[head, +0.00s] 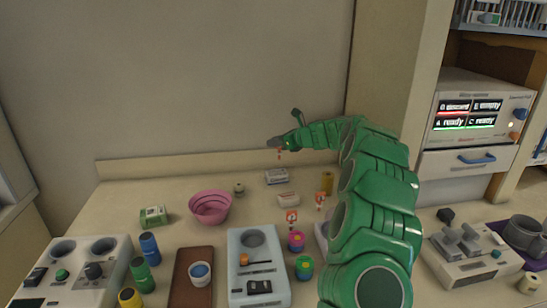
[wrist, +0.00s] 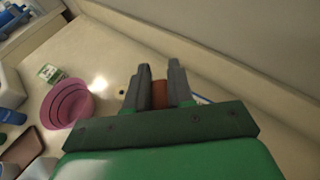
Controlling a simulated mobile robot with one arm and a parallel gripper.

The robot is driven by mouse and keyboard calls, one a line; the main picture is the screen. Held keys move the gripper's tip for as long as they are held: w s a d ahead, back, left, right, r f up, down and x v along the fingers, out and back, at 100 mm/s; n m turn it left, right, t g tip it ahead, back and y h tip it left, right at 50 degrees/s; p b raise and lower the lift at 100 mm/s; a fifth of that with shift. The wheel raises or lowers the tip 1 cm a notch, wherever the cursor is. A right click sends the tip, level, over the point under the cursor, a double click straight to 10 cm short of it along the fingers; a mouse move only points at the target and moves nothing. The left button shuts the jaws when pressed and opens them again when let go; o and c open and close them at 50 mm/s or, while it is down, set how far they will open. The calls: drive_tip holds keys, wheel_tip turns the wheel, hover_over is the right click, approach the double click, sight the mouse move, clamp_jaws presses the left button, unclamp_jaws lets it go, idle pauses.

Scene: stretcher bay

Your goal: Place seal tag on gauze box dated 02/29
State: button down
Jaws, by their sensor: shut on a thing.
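My gripper (head: 277,144) is held above the back of the counter, near the wall. In the wrist view its fingers (wrist: 159,76) are shut on a small red-brown piece (wrist: 159,95), likely the seal tag; red bits hang below the gripper in the head view. Three small boxes are on the counter: a white and blue-grey one (head: 276,177) just below my gripper at the back, a white and red one (head: 288,199) in front of it, and a green and white one (head: 153,216) at the left. Their dates are too small to read.
A pink bowl (head: 210,207) stands between the green box and the other two. Bare counter lies left of the back box.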

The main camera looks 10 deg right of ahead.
drive_tip(key=shift+w+d+f, duration=0.1)
drive_tip(key=shift+w+f, duration=1.05)
drive_tip(key=shift+f, duration=0.5)
drive_tip(key=shift+w+a+f, duration=0.1)
drive_tip(key=shift+w+f, duration=1.1)
drive_tip(key=shift+f, duration=0.4)
drive_tip(key=shift+w+d+f, duration=0.1)
drive_tip(key=shift+w+f, duration=1.05)
drive_tip(key=shift+f, duration=0.5)
drive_tip(key=shift+f, duration=0.1)
drive_tip(key=c, duration=1)
unclamp_jaws()
